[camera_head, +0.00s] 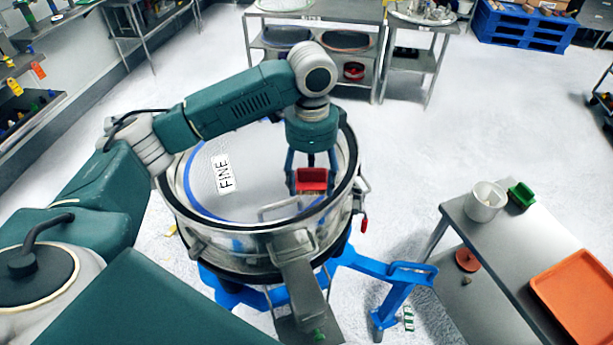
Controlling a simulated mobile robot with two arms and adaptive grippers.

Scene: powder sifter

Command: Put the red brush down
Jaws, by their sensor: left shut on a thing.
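The red brush (311,180) is in my left gripper (311,162), which points down inside the round sifter (352,165) near its right side. The left gripper is shut on the brush. The brush hangs over the sifter's mesh; I cannot tell whether its bristles touch the mesh. A white label reading "FINE" (224,173) shows inside the sifter at the left. My right gripper is not in view.
The sifter stands on a blue frame (395,292). At the right, a steel table (480,235) holds a white bucket (484,203), a green scoop-like item (521,196) and an orange tray (580,300). Bare tabletop shows between them. Shelves stand at the back.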

